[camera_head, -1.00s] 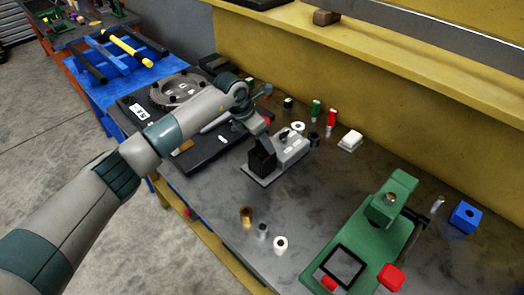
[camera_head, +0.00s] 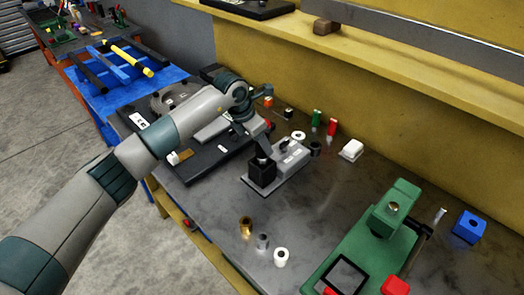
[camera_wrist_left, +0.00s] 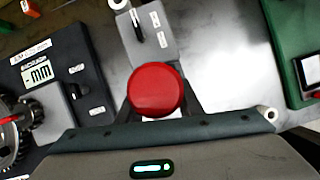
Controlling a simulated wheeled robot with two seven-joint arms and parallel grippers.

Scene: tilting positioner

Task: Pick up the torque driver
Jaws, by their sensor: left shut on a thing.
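The torque driver shows in the left wrist view as a round red cap (camera_wrist_left: 155,89) seen end-on, between the dark fingers of my left gripper (camera_wrist_left: 157,112). In the head view my left gripper (camera_head: 262,146) points down just above a black block-shaped holder (camera_head: 262,173) on a grey labelled fixture (camera_head: 293,158). The left gripper is shut on the driver. A small bit of red (camera_head: 269,123) shows beside the fingers. The driver's lower part is mostly hidden; I cannot tell whether its tip is clear of the holder. My right gripper is not in view.
A green press-like fixture (camera_head: 392,210) with red parts stands at the right, near a blue block (camera_head: 469,226). Small cylinders, including a white one (camera_head: 280,257), stand at the front. A dark plate (camera_head: 203,160) lies left of the holder. The bench between is clear.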

